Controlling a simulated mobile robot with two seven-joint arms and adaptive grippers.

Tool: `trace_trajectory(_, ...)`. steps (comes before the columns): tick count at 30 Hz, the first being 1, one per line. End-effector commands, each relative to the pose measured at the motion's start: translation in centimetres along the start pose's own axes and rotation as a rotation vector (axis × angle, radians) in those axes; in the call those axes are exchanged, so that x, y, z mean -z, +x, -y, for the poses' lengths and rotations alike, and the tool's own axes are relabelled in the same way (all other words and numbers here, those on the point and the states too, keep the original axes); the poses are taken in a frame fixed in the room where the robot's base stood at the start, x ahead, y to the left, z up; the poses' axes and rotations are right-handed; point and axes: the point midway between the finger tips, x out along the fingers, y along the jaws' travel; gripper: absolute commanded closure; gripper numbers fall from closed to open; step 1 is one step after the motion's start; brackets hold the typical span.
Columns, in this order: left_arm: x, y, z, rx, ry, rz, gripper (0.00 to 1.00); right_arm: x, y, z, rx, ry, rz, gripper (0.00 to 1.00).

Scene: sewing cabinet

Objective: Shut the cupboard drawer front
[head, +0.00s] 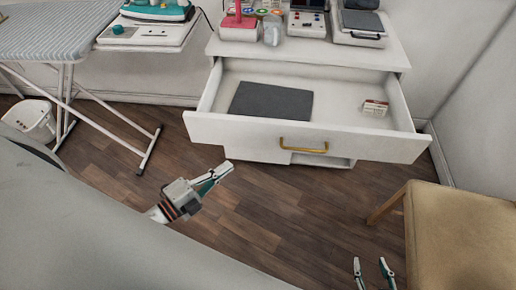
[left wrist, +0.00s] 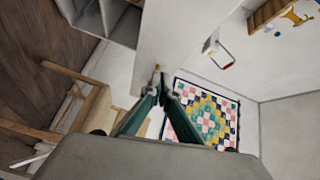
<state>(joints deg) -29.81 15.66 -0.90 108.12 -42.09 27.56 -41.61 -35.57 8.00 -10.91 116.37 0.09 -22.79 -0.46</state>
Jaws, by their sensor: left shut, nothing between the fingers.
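The white cupboard drawer stands pulled out, and its front (head: 245,132) carries a brass handle (head: 304,146). Inside the drawer lie a dark grey flat piece (head: 271,101) and a small box (head: 375,108). My left gripper (head: 229,167) is shut and empty. In the head view it shows just below the left part of the drawer front, pointing toward it; I cannot tell the exact gap. In the left wrist view its closed fingertips (left wrist: 160,80) lie in front of a white panel (left wrist: 165,40). My right gripper (head: 371,263) is open and empty at the bottom edge, away from the drawer.
The cabinet top (head: 350,54) holds a sewing kit and other items. An ironing board (head: 55,35) stands at the left, its legs on the wooden floor (head: 265,215). A tan-seated chair (head: 465,225) is at the right. A patterned quilt (left wrist: 208,110) shows in the left wrist view.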

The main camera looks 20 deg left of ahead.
Motion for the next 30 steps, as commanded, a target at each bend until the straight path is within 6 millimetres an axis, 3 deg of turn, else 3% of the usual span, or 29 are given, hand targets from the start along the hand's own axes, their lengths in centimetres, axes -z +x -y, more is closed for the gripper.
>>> trace_trajectory(1, 0.0, -0.3, -1.1, -0.003, 0.062, -0.033, 1.0, -1.0, 0.4, 0.2, 0.001, -0.001, 0.009, 0.6)
trace_trajectory(10, 0.7, 0.8, -0.7, 0.02, 0.19, -0.102, 1.0, -1.0, 0.4, 0.2, 0.001, -0.005, 0.009, 0.6)
trace_trajectory(25, 1.6, 10.1, -0.5, 0.021, 0.186, -0.101, 1.0, -0.6, 0.1, 0.4, 0.007, 0.002, 0.005, 0.6)
trace_trajectory(30, -0.1, 11.7, -0.3, 0.017, 0.186, -0.1, 1.0, -0.8, 0.1, 0.5, 0.009, 0.002, 0.008, 0.6)
